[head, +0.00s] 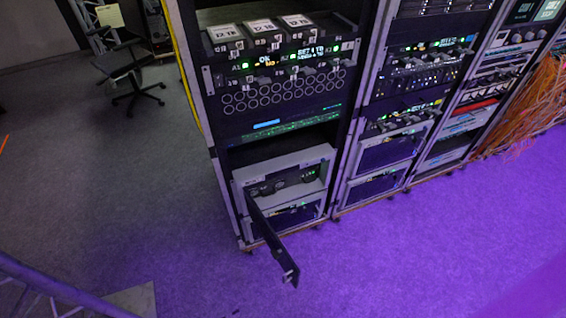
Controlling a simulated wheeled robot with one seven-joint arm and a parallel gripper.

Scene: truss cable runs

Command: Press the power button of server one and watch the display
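The nearest rack (216,165) stands upright at the picture's middle. Near its bottom is a pale grey server unit (238,188) with round dark parts and a small green light on its front. A long dark flap (272,240) sticks out from that unit's left side, out over the floor. A second similar unit (290,217) sits below it. Higher up, a small lit display (305,52) shows green and white text. No label reading server one and no power button can be made out. My gripper is not in view.
Three boxes marked 12 TB (262,32) sit on the rack's upper shelf. More racks (400,130) run to the right, with orange cables (530,110) hanging at the far end. An office chair (130,80) stands back left. The floor (400,260) in front is clear.

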